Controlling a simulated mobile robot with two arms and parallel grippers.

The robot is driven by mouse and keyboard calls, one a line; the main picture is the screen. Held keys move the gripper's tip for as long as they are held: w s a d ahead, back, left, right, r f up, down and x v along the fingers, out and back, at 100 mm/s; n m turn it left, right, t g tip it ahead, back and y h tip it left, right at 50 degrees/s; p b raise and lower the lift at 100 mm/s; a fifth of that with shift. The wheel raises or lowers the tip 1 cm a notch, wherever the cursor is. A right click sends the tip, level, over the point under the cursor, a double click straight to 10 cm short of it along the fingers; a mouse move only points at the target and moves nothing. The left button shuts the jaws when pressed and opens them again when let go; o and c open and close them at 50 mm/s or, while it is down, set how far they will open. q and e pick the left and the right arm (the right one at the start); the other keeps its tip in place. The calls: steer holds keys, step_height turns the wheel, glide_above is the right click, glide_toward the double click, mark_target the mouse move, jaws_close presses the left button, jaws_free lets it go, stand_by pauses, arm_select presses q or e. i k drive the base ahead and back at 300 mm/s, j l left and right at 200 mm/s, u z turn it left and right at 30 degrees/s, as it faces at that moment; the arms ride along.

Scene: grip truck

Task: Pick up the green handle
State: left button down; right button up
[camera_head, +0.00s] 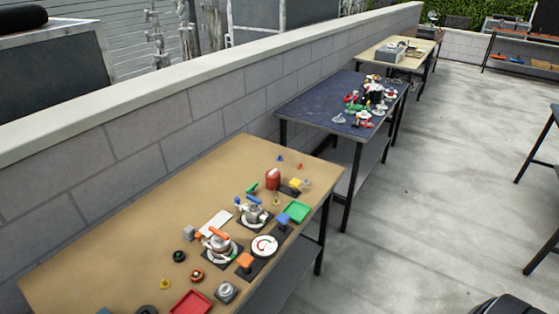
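A small green handle-like piece (253,188) lies on the near tan table (110,255), just left of an upright red object (273,179). It is small in the picture, so I cannot tell for sure that it is the green handle. Behind it on the dark blue table (310,98), other small green parts sit among a cluster of red and white items. Neither of my grippers shows in the head view.
Near the green piece stand a pot with a blue handle (254,213) and a pot with an orange handle (217,244). A green tray (298,212), a white plate (264,246) and a red tray (190,303) lie nearby. A block wall (150,145) runs behind the tables.

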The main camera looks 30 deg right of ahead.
mark_target(249, 191)
steer(key=i+l+u, duration=0.15)
steer(key=l, duration=0.4)
steer(key=i+l+u, duration=0.15)
steer(key=l, duration=0.35)
steer(key=i+l+u, duration=0.15)
steer(key=l, duration=0.45)
steer(key=i+l+u, duration=0.15)
steer(key=l, duration=0.4)
steer(key=k, duration=0.05)
